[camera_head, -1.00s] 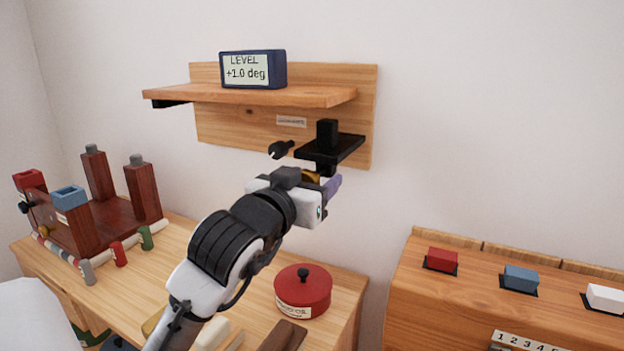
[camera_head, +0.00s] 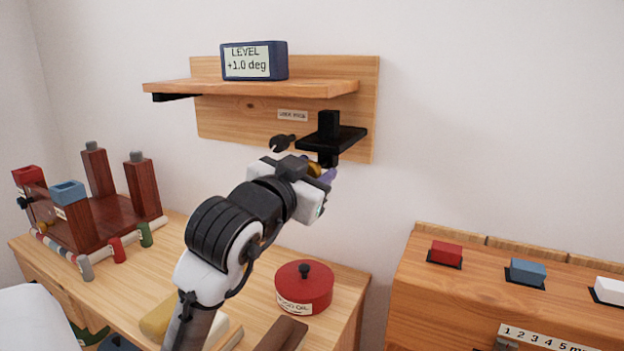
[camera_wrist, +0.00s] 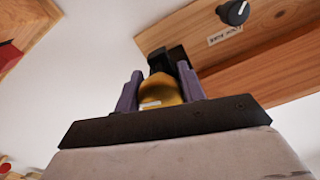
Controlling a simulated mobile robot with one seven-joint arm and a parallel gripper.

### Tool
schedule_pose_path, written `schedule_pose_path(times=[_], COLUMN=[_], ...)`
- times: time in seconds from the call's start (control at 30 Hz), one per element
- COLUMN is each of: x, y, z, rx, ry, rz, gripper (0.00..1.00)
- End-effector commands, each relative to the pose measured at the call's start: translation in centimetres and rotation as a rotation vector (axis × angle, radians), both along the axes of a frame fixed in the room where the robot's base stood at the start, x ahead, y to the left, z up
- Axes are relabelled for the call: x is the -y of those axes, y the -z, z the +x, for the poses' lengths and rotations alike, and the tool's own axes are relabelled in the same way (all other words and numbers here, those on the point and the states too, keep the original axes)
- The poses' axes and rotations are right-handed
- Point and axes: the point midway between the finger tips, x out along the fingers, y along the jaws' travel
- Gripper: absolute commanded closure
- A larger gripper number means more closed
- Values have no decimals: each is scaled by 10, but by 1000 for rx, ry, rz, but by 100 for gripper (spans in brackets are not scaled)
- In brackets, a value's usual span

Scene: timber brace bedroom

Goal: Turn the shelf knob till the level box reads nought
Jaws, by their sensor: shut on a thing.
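The level box (camera_head: 280,62) is dark blue, stands on the wooden shelf (camera_head: 250,90) and reads "+1.0 deg". My gripper (camera_head: 318,172) is raised just below a black bracket (camera_head: 345,139) at the shelf's right. In the wrist view my gripper (camera_wrist: 160,85) has its purple fingers on both sides of a rounded brass piece (camera_wrist: 160,91) with a small white label, and is shut on it. The brass piece sits against the black part above it. A black knob (camera_wrist: 234,12) with a white mark is on the backboard, apart from my fingers; the head view also shows a black knob-like part (camera_head: 283,142).
A red lidded pot (camera_head: 304,290) stands on the desk below my arm. A dark red wooden stand (camera_head: 100,215) is at the left. A wooden cabinet (camera_head: 500,270) with red, blue and white blocks is at the right. The wall right of the shelf is clear.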

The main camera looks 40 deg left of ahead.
Motion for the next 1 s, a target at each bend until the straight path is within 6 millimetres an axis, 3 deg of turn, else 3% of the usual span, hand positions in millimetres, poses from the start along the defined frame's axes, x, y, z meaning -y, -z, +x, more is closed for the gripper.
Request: schedule_pose_path(times=[0.43, 0.97, 1.0], x=[-1, -1, -1], y=[0, -1, -1], z=[0, 0, 0], rx=[-52, -60, -59], ry=[0, -1, -1], rz=[219, 248, 248], gripper=[83, 83, 58])
